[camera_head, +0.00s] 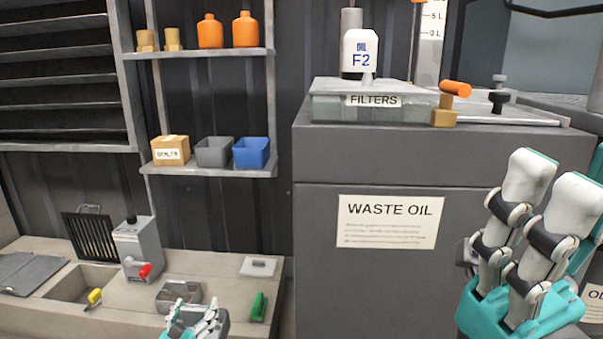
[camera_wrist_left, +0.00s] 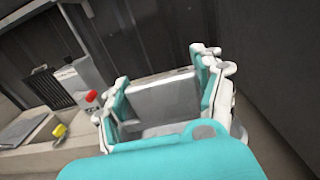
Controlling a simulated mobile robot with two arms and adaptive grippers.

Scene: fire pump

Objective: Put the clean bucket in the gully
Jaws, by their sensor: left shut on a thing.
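A small grey bucket (camera_head: 178,294) is at the front of the concrete ledge, just beyond my left gripper (camera_head: 197,322). In the left wrist view the grey bucket (camera_wrist_left: 165,100) lies between the fingers of my left gripper (camera_wrist_left: 160,98), which is shut on it. Its underside is hidden, so I cannot tell whether it touches the ledge. A rectangular recess in the ledge (camera_head: 82,281), which looks like the gully, lies left of the bucket. My right gripper (camera_head: 552,188) is raised at the right with nothing seen in it; its opening is unclear.
A grey box with a red handle (camera_head: 137,250) stands between recess and bucket. A yellow handle (camera_head: 94,297) is at the recess edge. A black grate (camera_head: 88,236) leans behind. A green object (camera_head: 258,307) lies right. The dark waste oil cabinet (camera_head: 318,225) blocks the right side.

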